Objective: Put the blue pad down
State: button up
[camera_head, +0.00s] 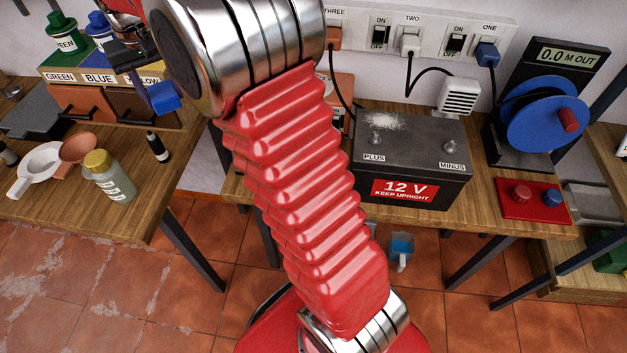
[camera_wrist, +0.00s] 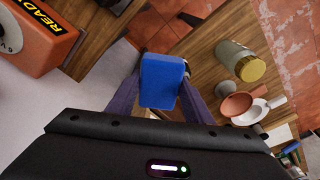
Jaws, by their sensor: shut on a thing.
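My gripper (camera_head: 150,84) is at the upper left of the head view, over the left table. It is shut on the blue pad (camera_head: 164,97). In the wrist view the blue pad (camera_wrist: 162,82) is a flat block with rounded corners, between the two dark fingers of my gripper (camera_wrist: 163,88). The pad appears held in the air, in front of the rack (camera_head: 93,76) labelled GREEN, BLUE and YELLOW. My gripper hides most of the YELLOW place.
A battery (camera_head: 410,160) and blue reel (camera_head: 545,115) are on the other table.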

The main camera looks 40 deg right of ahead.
jog(key=s+d+f+n, duration=0.1)
jog(key=s+d+f, duration=0.1)
jog(key=s+d, duration=0.4)
jog(key=s+d+f+n, duration=0.2)
jog(key=s+d, duration=0.4)
jog(key=s, duration=0.1)
jog(key=s+d+f+n, duration=0.2)
jog(key=s+d+f, duration=0.1)
jog(key=s+d, duration=0.2)
jog(key=shift+s+d+f+y, duration=0.1)
jog(key=shift+s+d+y, duration=0.3)
jog(key=shift+s, duration=0.4)
jog(key=s+d+f+n, duration=0.2)
jog(key=s+f+n, duration=0.2)
jog(key=s, duration=0.5)
jog(key=shift+s+d+n+y, duration=0.15)
jog(key=shift+s+n+y, duration=0.25)
jog(key=shift+n, duration=0.3)
jog(key=shift+f, duration=3.15)
jog(key=shift+f, duration=0.1)
